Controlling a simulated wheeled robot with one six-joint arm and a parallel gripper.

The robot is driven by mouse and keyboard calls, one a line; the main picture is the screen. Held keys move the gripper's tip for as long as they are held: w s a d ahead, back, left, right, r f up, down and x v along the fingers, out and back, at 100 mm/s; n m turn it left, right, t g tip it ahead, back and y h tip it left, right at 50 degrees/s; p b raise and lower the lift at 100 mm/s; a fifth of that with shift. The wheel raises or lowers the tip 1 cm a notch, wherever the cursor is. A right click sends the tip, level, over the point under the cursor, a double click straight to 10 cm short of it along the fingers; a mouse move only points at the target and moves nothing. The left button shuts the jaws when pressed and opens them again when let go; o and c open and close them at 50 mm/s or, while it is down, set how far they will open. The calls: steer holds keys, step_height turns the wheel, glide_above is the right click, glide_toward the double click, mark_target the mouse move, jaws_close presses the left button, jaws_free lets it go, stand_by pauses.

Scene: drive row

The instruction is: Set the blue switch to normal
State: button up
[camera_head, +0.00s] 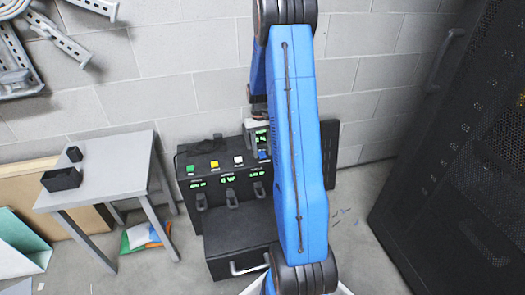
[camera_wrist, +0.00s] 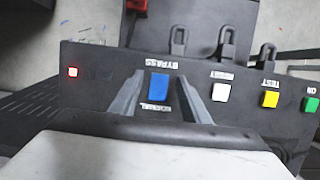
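The blue switch (camera_wrist: 158,86) is on the panel top of a black console, between an upside-down BYPASS label and an upside-down NORMAL label in the wrist view. I cannot tell which side of it is pressed in. It also shows in the head view (camera_head: 263,155), partly beside my blue arm. My gripper (camera_wrist: 160,77) is open, with one grey finger on either side of the switch in the wrist view. I cannot tell whether the fingers touch the panel. In the head view my gripper is mostly hidden by the arm.
White (camera_wrist: 220,93), yellow (camera_wrist: 270,98) and green (camera_wrist: 311,104) buttons sit in a row beside the switch. A red light (camera_wrist: 73,72) is lit at the other end. A grey table (camera_head: 105,165) stands left of the console (camera_head: 235,245); a black cabinet (camera_head: 450,150) stands right.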

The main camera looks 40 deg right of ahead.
steer(key=v, duration=1.7)
steer(key=shift+r, duration=0.2)
